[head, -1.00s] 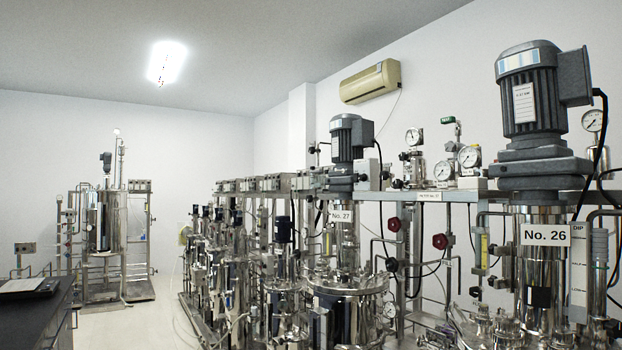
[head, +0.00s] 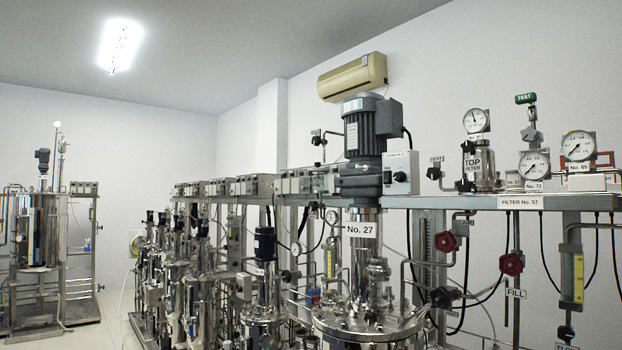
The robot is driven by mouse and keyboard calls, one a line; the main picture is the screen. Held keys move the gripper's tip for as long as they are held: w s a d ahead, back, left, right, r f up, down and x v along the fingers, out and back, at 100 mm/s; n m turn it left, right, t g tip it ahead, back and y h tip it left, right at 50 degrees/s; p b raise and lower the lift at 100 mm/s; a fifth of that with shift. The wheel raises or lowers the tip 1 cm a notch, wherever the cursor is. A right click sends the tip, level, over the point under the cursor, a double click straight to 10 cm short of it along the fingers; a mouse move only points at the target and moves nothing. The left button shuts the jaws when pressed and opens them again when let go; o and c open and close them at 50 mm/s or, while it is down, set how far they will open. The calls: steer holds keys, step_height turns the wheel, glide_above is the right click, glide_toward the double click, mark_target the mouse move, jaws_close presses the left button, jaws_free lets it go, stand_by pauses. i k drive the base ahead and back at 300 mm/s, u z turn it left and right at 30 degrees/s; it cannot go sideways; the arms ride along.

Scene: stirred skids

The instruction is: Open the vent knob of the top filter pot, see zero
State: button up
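The top filter pot (head: 484,170) is a small shiny metal pot on the shelf at the right of the head view. It bears a white label reading TOP FILTER. A round dial gauge (head: 477,121) sits above it; its needle points roughly upward, but the scale is too small to read. A dark knob (head: 434,173) stands just left of the pot, on a stem towards it, under a small tag that appears to read VENT. How far the knob is turned cannot be told. My gripper is not in view.
The steel shelf (head: 450,202) carries gauges No. 72 (head: 534,164) and No. 65 (head: 578,146). Red knobs (head: 512,264) and pipes hang below. The No. 27 vessel (head: 362,250) with its motor stands left of the pot. Free floor (head: 98,325) shows at lower left.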

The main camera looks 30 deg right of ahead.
mark_target(433, 173)
steer(key=z, duration=0.3)
steer(key=i, duration=0.9)
steer(key=z, duration=0.6)
steer(key=k, duration=0.8)
steer(key=z, duration=0.2)
steer(key=i, duration=0.8)
